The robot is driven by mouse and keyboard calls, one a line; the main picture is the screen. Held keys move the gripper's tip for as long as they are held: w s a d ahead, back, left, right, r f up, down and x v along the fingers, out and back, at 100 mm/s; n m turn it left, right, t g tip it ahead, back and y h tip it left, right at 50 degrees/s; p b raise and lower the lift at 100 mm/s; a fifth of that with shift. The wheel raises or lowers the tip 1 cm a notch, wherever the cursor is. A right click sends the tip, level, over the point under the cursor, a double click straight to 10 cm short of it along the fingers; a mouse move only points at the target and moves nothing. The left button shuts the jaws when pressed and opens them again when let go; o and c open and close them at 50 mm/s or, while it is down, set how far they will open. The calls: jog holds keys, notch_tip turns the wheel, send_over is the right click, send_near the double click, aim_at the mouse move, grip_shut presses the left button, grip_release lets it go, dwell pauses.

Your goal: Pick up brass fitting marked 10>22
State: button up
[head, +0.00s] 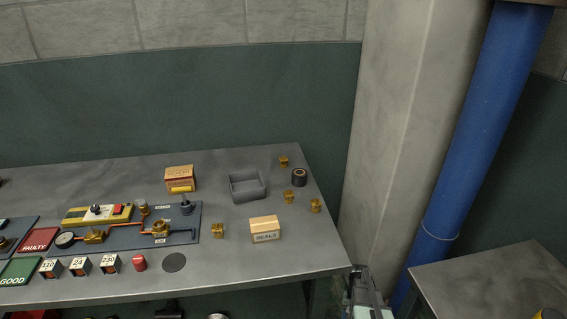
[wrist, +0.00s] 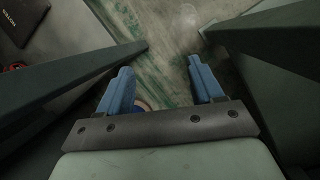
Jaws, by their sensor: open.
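Several small brass fittings lie on the grey workbench (head: 320,262). One brass fitting (head: 217,230) is left of the seals box, one (head: 283,161) is near the back edge, one (head: 288,196) is by the black roll, and one (head: 315,206) is near the right edge. Their markings are too small to read, so I cannot tell which is 10>22. My gripper (wrist: 160,88) is open and empty in the wrist view, pointing at the floor. In the head view part of my arm (head: 365,295) shows low, beyond the bench's front right corner.
A grey open bin (head: 247,196), a seals box (head: 265,229), another carton (head: 179,178) and a black roll (head: 300,177) stand on the bench. A panel with gauge and pipes (head: 130,228) is at left. A pillar (head: 395,120) and blue pipe (head: 470,120) rise at right.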

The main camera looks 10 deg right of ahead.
jog(key=w+d+r+n+t+y, duration=0.1)
jog(key=w+d+r+n, duration=0.2)
jog(key=w+r, duration=0.85)
jog(key=w+d+r+n+t, duration=0.25)
jog(key=w+r, duration=0.45)
jog(key=w, duration=0.9)
jog(key=w+a+r+n+t, duration=0.1)
jog(key=w+a+r+n, duration=0.1)
jog(key=w+r+n, duration=0.5)
jog(key=w+a+r+n+t, duration=0.1)
jog(key=w+a+r+n, duration=0.15)
jog(key=w+r, duration=0.8)
notch_tip(320, 180, up, 19)
jog(key=n+g+h, duration=0.1)
jog(key=n+g, duration=0.1)
jog(key=n, duration=0.8)
send_over(284, 158)
notch_tip(284, 158, down, 8)
jog(key=shift+w+a+r, duration=0.1)
jog(key=shift+a+r, duration=0.05)
jog(key=shift+r, duration=0.1)
jog(key=shift+w+f, duration=0.15)
jog(key=shift+f, duration=2.9)
jog(key=c, duration=1.1)
